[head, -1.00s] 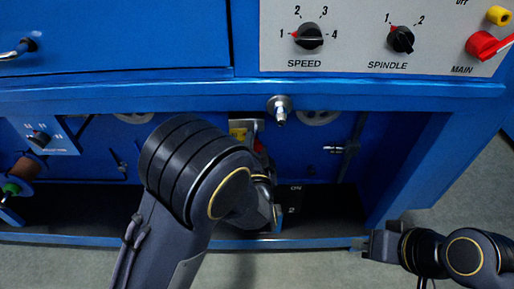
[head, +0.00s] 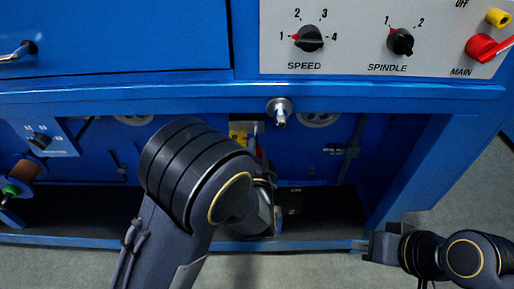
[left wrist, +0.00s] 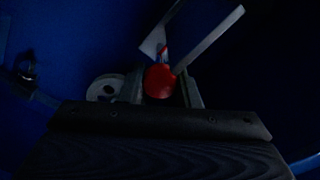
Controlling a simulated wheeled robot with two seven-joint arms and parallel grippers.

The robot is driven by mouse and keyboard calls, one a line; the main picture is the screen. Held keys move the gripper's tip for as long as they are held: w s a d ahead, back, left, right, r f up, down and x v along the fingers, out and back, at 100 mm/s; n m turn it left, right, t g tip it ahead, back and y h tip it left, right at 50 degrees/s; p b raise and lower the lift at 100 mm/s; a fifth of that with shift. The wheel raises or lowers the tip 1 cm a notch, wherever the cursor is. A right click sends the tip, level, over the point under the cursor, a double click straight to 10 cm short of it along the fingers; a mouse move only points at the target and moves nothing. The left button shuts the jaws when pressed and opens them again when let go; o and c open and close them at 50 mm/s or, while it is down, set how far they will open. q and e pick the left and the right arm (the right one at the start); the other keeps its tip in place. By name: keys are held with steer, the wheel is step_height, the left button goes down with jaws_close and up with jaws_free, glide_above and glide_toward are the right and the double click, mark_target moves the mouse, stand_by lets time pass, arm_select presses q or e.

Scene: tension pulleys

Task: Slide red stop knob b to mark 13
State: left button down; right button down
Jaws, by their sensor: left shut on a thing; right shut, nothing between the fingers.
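In the left wrist view a round red knob (left wrist: 159,81) sits between the fingers of my left gripper (left wrist: 164,88), which is shut on it. A pale metal bar (left wrist: 210,38) slants up to the right just beyond the knob. In the head view my left arm reaches into the low opening of the blue machine, and its dark wrist hides most of the gripper and the knob. A small red patch shows there beside a yellow label (head: 238,134). The mark numbers cannot be read. My right gripper (head: 370,246) is shut and empty at the lower right, outside the opening.
A copper-coloured spool (head: 26,169) is at the far left. Grey floor is free at the lower right.

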arm_select(q)
steer(key=shift+s, duration=0.8)
steer(key=c, duration=1.1)
jaws_free()
steer(key=s+p, duration=0.1)
steer(key=s, duration=0.6)
steer(key=shift+s+p, duration=0.35)
steer(key=shift+s, duration=0.05)
